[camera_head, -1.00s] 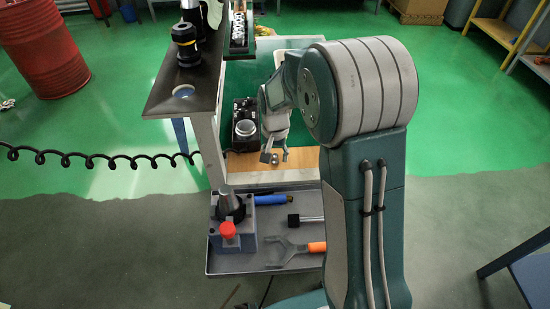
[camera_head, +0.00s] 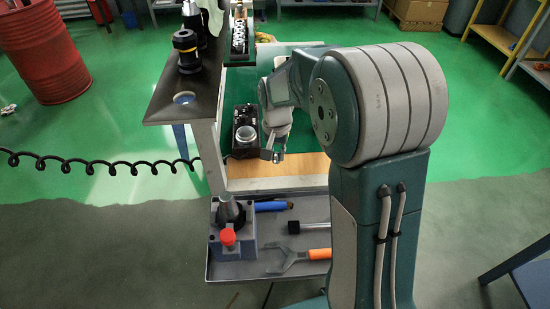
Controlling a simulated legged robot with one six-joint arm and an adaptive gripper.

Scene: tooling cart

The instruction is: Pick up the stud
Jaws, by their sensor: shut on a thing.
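My gripper (camera_head: 273,151) hangs over the wooden strip of the cart's upper level, in the middle of the head view. It is shut on the stud (camera_head: 275,157), a small metallic piece that shows only as a bright bit at the fingertips. The fingers hide most of the stud, and its shape is too small to tell. I cannot tell whether it touches the wood (camera_head: 304,165).
A black box with a round silver part (camera_head: 246,134) stands just left of my gripper. The lower tray (camera_head: 303,277) holds a blue-grey block with a red knob (camera_head: 228,236), an orange-handled wrench (camera_head: 290,259) and other tools. A dark raised shelf (camera_head: 165,108) with tool holders is at left.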

